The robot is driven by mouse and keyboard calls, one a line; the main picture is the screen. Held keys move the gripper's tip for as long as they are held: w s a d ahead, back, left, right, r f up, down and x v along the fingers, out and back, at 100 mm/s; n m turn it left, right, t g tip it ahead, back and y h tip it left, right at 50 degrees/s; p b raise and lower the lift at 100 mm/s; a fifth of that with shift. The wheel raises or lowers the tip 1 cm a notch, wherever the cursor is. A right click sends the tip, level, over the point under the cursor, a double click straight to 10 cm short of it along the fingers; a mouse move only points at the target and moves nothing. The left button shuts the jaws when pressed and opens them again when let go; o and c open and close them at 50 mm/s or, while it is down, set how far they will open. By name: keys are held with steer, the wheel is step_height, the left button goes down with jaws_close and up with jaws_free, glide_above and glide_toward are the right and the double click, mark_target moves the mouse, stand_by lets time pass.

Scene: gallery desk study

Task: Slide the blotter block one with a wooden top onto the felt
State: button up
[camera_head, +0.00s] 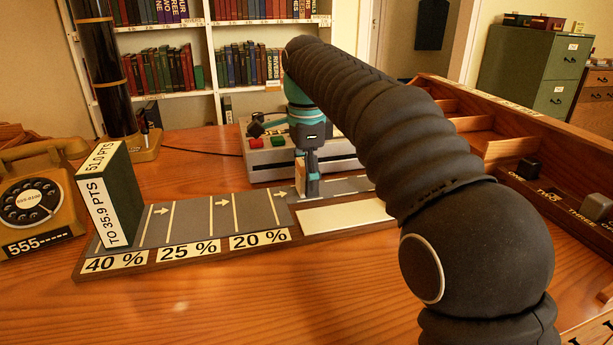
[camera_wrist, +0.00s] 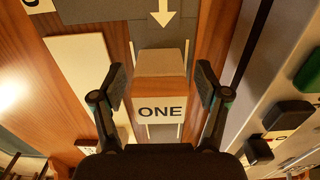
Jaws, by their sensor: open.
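Block one (camera_wrist: 160,90) stands between the fingers of my gripper (camera_wrist: 161,76) in the wrist view. It has a wooden face, a white label reading ONE and a grey face beyond. The fingers are open, with a gap showing on each side of the block. In the head view my gripper (camera_head: 306,180) is low over the right part of a long wooden board, and a small wooden part of the block (camera_head: 301,177) shows there. Grey felt-like surface (camera_head: 195,219) with arrows and pale lines covers the board; it also shows in the wrist view (camera_wrist: 118,32).
A dark box with a white label (camera_head: 102,205) stands on the board's left end by a telephone (camera_head: 40,205). A pale strip (camera_head: 345,215) lies right of the 20 % label. A grey device (camera_head: 262,158) is behind; a wooden rack (camera_head: 500,140) is at right.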

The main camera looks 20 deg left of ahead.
steer(key=shift+r, duration=3.75)
